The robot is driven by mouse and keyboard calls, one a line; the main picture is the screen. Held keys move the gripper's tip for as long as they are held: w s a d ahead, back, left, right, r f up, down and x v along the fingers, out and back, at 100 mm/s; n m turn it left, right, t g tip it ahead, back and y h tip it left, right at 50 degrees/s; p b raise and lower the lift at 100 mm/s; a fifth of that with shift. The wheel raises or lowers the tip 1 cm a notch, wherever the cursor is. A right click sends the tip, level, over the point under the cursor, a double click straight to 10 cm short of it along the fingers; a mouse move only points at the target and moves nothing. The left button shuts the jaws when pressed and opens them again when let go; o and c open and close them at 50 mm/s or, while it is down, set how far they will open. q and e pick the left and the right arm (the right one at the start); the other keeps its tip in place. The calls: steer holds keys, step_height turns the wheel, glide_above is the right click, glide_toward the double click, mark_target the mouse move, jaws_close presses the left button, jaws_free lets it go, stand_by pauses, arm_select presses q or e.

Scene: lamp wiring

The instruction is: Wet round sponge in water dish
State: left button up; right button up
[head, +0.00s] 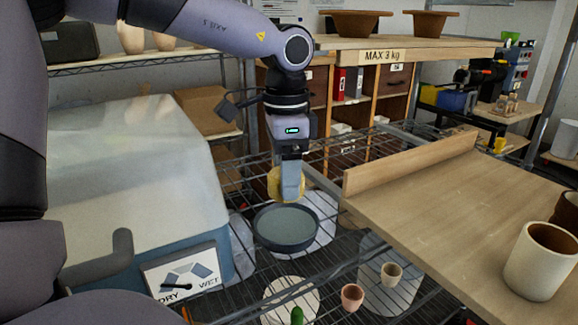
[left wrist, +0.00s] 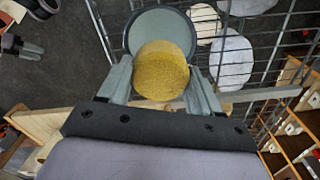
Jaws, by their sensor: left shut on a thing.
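The round yellow sponge (head: 274,184) is held in my left gripper (head: 290,190), which points down. In the left wrist view the sponge (left wrist: 162,70) sits between the two grey fingers of the left gripper (left wrist: 162,84). The dark round water dish (head: 286,228) stands on the wire shelf just below the gripper, with a grey-blue surface inside. The dish (left wrist: 150,22) also shows behind the sponge in the left wrist view, partly hidden by it. My right gripper is not in view.
A wooden board with a raised edge (head: 410,163) lies to the right, with a white cup (head: 540,262) on it. Small pots (head: 352,297) and pale round discs stand around the dish. A large box with a DRY/WET dial (head: 186,277) is at left.

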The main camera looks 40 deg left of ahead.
arm_select(q)
steer(key=shift+f, duration=0.3)
steer(key=shift+f+b, duration=1.7)
steer(key=shift+f, duration=1.05)
steer(key=shift+f+b, duration=0.5)
steer(key=shift+b, duration=0.1)
steer(key=shift+f+b, duration=0.1)
steer(key=shift+b, duration=0.25)
stand_by(0.5)
steer(key=shift+r+p, duration=2.05)
steer(key=shift+r, duration=1.5)
steer(key=shift+w, duration=0.1)
